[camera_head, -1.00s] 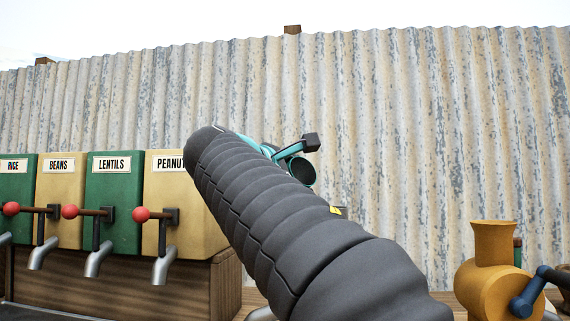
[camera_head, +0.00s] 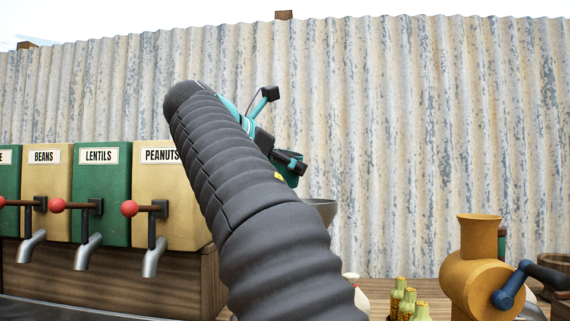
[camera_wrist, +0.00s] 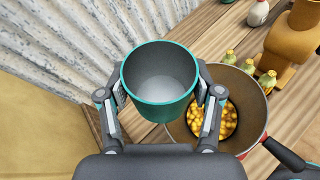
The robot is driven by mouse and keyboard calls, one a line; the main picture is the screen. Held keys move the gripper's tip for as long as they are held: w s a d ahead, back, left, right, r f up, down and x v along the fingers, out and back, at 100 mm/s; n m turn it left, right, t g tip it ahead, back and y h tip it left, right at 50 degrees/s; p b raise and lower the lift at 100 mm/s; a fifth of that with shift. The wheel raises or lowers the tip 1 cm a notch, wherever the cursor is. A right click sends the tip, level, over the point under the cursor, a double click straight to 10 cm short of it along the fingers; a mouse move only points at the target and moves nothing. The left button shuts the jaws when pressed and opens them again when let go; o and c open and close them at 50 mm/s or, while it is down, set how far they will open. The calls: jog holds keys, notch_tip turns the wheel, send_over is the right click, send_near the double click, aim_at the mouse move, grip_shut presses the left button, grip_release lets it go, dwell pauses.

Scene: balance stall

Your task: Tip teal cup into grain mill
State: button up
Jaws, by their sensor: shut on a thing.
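The teal cup (camera_wrist: 160,82) is between the two fingers of my gripper (camera_wrist: 161,98) in the wrist view, its open mouth facing the camera. Its inside looks pale grey; I cannot tell whether anything lies in it. In the head view the cup (camera_head: 292,168) shows partly, behind my arm and gripper (camera_head: 287,160), high above the counter. The grain mill (camera_head: 478,275), mustard yellow with a flared top opening and a blue crank, stands at the lower right, well apart from the cup. Part of the mill (camera_wrist: 293,38) shows at the wrist view's upper right.
Labelled dispensers (camera_head: 103,195) with red-knobbed levers line the left. A corrugated wall (camera_head: 400,130) closes the back.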

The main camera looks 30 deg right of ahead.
jog(key=shift+w+a+r+n+g, duration=0.1)
jog(key=shift+w+r+n+g, duration=0.15)
jog(key=shift+n+g, duration=0.25)
jog(key=shift+w+r+n+g, duration=0.15)
jog(key=shift+r+n+g, duration=0.15)
jog(key=shift+n, duration=0.4)
